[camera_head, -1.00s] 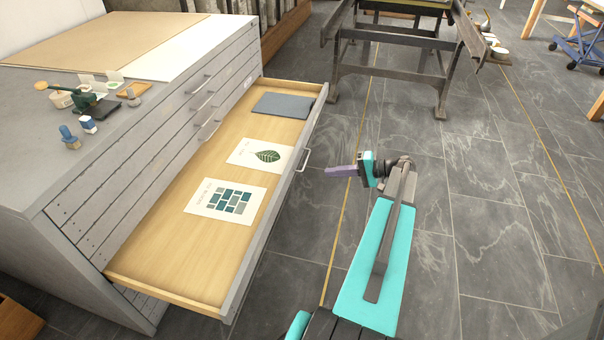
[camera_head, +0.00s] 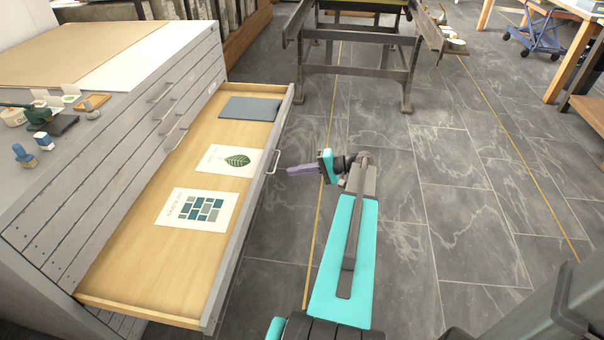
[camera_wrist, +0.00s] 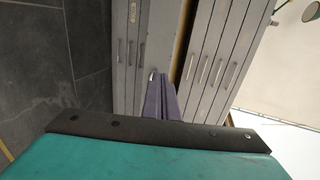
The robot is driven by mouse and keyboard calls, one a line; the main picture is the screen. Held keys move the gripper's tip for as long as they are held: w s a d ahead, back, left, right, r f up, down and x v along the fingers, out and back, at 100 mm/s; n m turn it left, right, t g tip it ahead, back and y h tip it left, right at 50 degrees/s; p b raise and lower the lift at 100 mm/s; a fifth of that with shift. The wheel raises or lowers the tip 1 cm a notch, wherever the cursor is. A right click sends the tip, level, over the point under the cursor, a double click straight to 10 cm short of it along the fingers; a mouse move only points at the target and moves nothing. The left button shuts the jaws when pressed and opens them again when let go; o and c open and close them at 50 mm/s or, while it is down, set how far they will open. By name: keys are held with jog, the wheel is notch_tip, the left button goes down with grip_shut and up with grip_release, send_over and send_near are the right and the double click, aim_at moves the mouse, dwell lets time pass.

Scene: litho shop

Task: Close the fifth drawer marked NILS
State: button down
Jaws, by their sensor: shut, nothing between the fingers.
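One wide drawer (camera_head: 135,280) of the grey flat-file cabinet stands pulled far out in the head view. It holds two prints and a dark folder. Its front, seen edge-on, carries a metal handle (camera_head: 274,161). I cannot read a NILS label on it. My gripper (camera_head: 290,171) is shut and empty, at the right of the drawer front near the handle, with a small gap apparent. In the wrist view my shut purple fingers (camera_wrist: 162,98) point at the cabinet's grey drawer fronts, with a small handle (camera_wrist: 152,75) by their tips.
The cabinet top (camera_head: 60,85) bears boards, stamps and small tools. A dark metal stand (camera_head: 350,72) is at the back. A wooden bench (camera_head: 575,60) and a blue cart (camera_head: 533,38) stand at the far right.

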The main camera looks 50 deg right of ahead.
jog(key=b, duration=0.2)
send_near(262, 173)
jog(key=f+x, duration=0.1)
jog(key=x, duration=0.3)
jog(key=shift+w+a+r, duration=0.25)
jog(key=shift+w+a, duration=0.25)
jog(key=shift+w, duration=0.3)
